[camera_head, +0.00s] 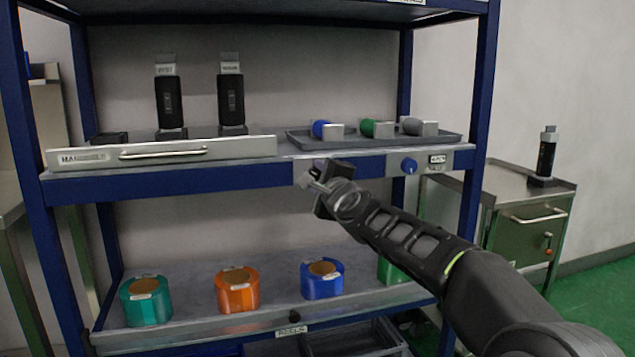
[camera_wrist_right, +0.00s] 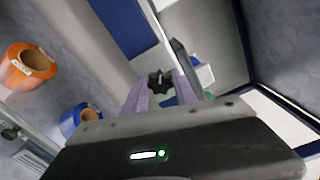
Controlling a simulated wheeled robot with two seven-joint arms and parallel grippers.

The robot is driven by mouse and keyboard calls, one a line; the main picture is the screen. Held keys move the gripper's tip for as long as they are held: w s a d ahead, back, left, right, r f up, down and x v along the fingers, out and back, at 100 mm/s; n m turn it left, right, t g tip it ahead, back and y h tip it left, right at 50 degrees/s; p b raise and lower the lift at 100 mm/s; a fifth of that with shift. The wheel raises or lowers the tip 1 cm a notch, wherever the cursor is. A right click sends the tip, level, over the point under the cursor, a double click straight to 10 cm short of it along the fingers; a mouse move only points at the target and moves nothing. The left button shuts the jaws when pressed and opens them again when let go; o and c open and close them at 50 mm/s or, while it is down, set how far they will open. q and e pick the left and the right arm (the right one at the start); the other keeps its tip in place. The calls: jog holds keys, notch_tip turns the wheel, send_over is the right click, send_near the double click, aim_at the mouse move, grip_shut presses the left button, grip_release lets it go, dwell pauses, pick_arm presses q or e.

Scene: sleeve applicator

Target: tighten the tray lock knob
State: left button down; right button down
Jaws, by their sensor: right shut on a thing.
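The tray lock knob (camera_wrist_right: 158,82) is small, dark and lobed. It shows between the two fingertips in the right wrist view. My right gripper (camera_head: 312,180) reaches the front edge of the middle shelf at a metal plate (camera_head: 303,166), just right of the drawer-like tray front (camera_head: 100,158). In the right wrist view my right gripper (camera_wrist_right: 160,86) is shut on the knob, one finger on each side. In the head view the gripper hides the knob, so its turn angle cannot be told. My left gripper is not in view.
A blue knob (camera_head: 409,166) sits on the shelf edge to the right. A shallow tray (camera_head: 450,138) with coloured rollers and two upright dark devices (camera_head: 169,100) (camera_head: 231,100) stand above. Tape rolls, including an orange one (camera_head: 238,290), sit below. A metal cabinet (camera_head: 515,225) stands right.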

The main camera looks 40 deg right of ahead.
jog(key=m+b, duration=0.1)
jog(key=m, duration=0.5)
jog(key=shift+m, duration=0.3)
jog(key=m+b, duration=0.1)
jog(key=m, duration=0.4)
jog(key=shift+d+m, duration=0.1)
jog(key=shift+m, duration=0.2)
jog(key=c, duration=1)
grip_release()
jog(key=v, duration=0.8)
